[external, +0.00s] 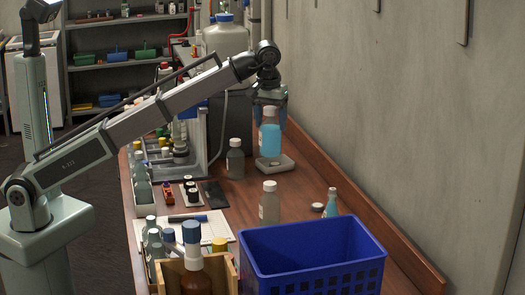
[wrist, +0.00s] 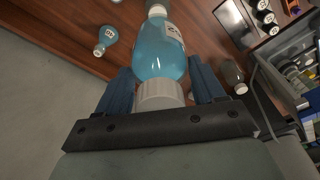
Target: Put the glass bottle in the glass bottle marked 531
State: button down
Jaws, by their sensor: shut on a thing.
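My gripper (external: 269,103) points down, shut on the white ridged cap of a bottle of blue liquid; it also shows in the wrist view (wrist: 162,88). The blue glass bottle (external: 270,138) hangs upright, its body also in the wrist view (wrist: 160,48). Its label is too small to read surely. It is over a small grey scale-like pad (external: 274,166); I cannot tell whether they touch. A clear bottle with a white cap (external: 269,205) stands nearer the camera. A small blue conical flask (external: 331,203) stands to its right. No number 531 is legible.
A blue crate (external: 312,245) stands at the front right of the wooden bench. A grey bottle (external: 235,160) stands left of the pad. Several bottles and a wooden box (external: 226,268) crowd the front left. The wall borders the bench's right edge.

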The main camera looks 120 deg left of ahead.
aim_at(269, 109)
notch_tip(269, 109, down, 9)
jog(key=shift+r, duration=0.1)
dwell(0.4)
jog(key=shift+f, duration=0.2)
jog(key=shift+c, duration=0.6)
grip_release()
jog(key=shift+r, duration=0.15)
jog(key=r, duration=0.4)
jog(key=d+r, duration=0.1)
jog(key=r, duration=0.7)
jog(key=shift+w+d, duration=0.1)
jog(key=shift+d, duration=0.1)
jog(key=shift+o, duration=0.6)
